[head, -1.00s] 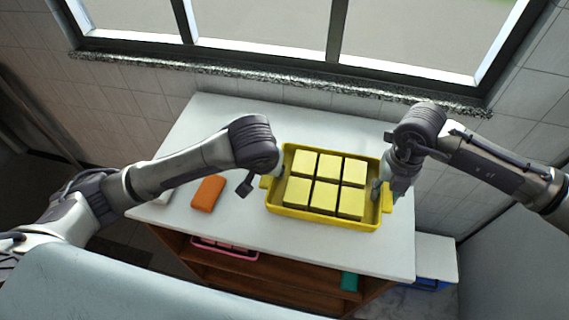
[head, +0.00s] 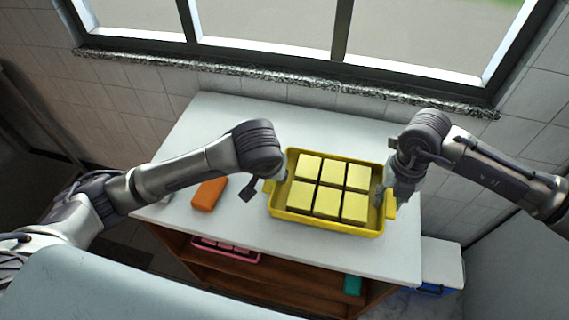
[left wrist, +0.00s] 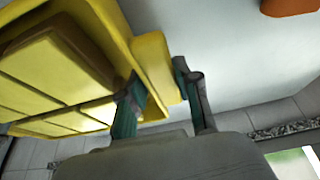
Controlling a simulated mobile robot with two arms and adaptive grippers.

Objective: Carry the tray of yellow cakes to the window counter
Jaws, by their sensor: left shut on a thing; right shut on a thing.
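A yellow tray (head: 323,224) holding several square yellow cakes (head: 331,187) is over the white counter (head: 225,118) below the window. The tray looks level; I cannot tell whether it touches the counter. My left gripper (head: 269,186) is at the tray's left end; in the left wrist view its fingers (left wrist: 160,90) are shut on the tray's handle (left wrist: 153,66). My right gripper (head: 387,199) is shut on the handle at the tray's right end, its fingertips partly hidden by the wrist.
An orange block (head: 209,193) lies on the counter left of the tray. A pink tray (head: 225,250) and a teal object (head: 352,285) are on the wooden shelves below. A blue and white box (head: 441,266) stands at right. The counter's back left is clear.

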